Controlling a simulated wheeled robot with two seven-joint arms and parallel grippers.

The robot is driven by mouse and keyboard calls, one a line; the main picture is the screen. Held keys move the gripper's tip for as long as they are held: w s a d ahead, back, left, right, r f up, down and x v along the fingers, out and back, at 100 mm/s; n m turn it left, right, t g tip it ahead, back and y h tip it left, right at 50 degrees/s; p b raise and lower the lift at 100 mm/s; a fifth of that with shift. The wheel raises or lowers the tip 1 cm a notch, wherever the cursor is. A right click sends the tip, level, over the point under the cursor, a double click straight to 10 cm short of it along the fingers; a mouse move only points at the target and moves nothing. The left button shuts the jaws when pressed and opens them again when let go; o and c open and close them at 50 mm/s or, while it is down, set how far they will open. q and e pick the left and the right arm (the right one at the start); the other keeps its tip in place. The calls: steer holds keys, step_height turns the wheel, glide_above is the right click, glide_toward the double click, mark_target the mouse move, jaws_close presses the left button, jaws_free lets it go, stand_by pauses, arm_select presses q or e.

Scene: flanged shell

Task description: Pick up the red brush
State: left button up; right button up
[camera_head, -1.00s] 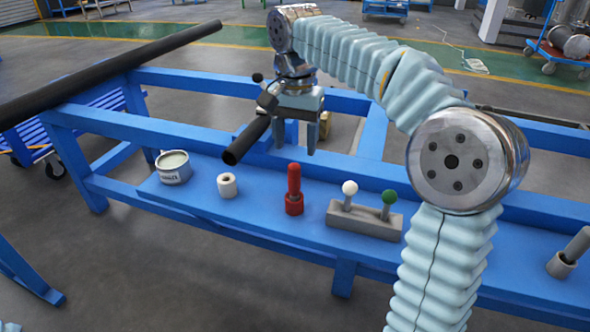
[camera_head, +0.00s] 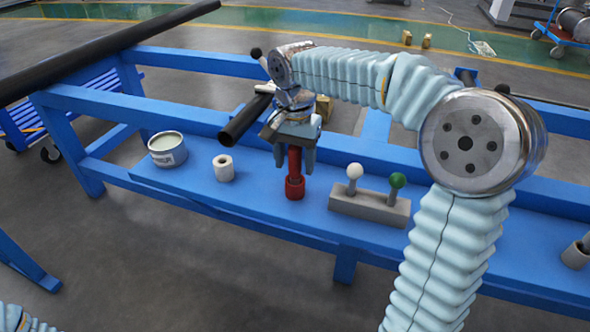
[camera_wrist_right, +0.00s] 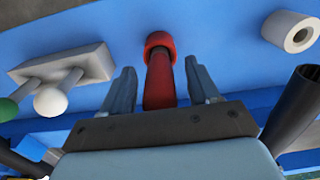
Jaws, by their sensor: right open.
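The red brush (camera_head: 294,187) stands upright on the blue bench shelf, in a red round base. My right gripper (camera_head: 294,163) is above it, pointing down, with the upper part of the brush between its fingers. In the right wrist view the red brush (camera_wrist_right: 159,75) runs between the two open fingertips of the right gripper (camera_wrist_right: 162,82). Gaps show on both sides of the handle. The top of the brush is hidden by the gripper body. My left gripper is out of view.
A grey block (camera_head: 370,206) with a white ball and a green ball on pegs stands right of the brush. A white roll (camera_head: 223,168) and a tin can (camera_head: 168,150) stand left. A black pipe (camera_head: 242,122) end lies close behind the gripper.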

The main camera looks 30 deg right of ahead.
steer(key=shift+f, duration=0.9)
jaws_close()
steer(key=shift+r, duration=0.15)
step_height(320, 180, up, 10)
steer(key=shift+f+p, duration=0.1)
steer(key=shift+p, duration=0.9)
